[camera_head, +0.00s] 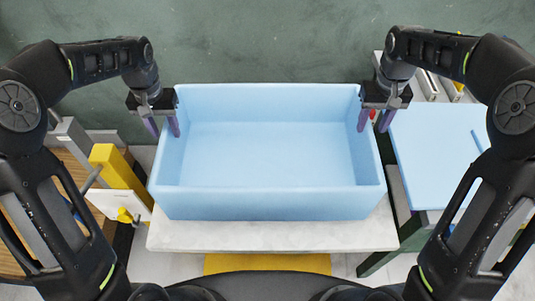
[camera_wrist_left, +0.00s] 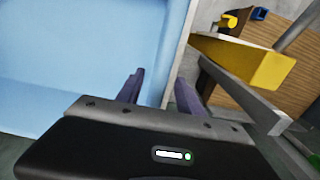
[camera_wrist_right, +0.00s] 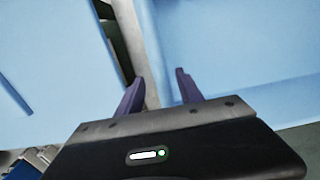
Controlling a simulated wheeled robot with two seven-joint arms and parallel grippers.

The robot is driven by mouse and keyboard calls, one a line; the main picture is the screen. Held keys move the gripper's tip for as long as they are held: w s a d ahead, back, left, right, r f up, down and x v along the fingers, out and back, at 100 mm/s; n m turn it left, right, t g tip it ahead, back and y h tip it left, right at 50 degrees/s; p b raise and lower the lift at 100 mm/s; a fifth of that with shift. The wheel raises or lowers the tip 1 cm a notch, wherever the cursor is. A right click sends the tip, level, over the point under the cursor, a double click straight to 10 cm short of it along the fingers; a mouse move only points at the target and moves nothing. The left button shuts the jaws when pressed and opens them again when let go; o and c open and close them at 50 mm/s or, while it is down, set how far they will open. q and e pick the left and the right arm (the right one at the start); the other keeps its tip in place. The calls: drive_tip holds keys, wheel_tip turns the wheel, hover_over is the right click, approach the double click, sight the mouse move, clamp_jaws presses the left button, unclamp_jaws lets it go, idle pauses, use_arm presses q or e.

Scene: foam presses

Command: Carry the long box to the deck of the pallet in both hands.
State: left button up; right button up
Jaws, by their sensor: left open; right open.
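The long box (camera_head: 270,204) is a light blue, open-topped foam box, empty, upright on a pale table. My left gripper (camera_head: 163,129) is open at the box's left wall, one finger inside and one outside. The left wrist view shows the box wall (camera_wrist_left: 172,60) between the spread fingers (camera_wrist_left: 158,88). My right gripper (camera_head: 374,121) is open at the right wall in the same way; the right wrist view shows the box (camera_wrist_right: 235,50) beside its fingers (camera_wrist_right: 157,90). I cannot clearly identify the pallet; a brown wooden surface (camera_wrist_left: 238,82) lies on the left.
The pale table (camera_head: 270,236) has a narrow free strip in front of the box. A yellow bar (camera_head: 120,178) with grey metal parts stands close on the left. A light blue sheet (camera_head: 435,150) lies on the right. Green floor (camera_head: 270,45) behind the box looks clear.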

sight(172, 146)
use_arm(q)
drive_tip(key=shift+r, duration=0.1)
use_arm(e)
drive_tip(key=shift+r, duration=0.1)
use_arm(q)
drive_tip(key=shift+f, duration=3.95)
use_arm(e)
drive_tip(key=shift+f, duration=3.95)
use_arm(q)
drive_tip(key=shift+c, duration=0.4)
use_arm(e)
drive_tip(key=shift+c, duration=0.4)
use_arm(q)
clamp_jaws()
use_arm(e)
clamp_jaws()
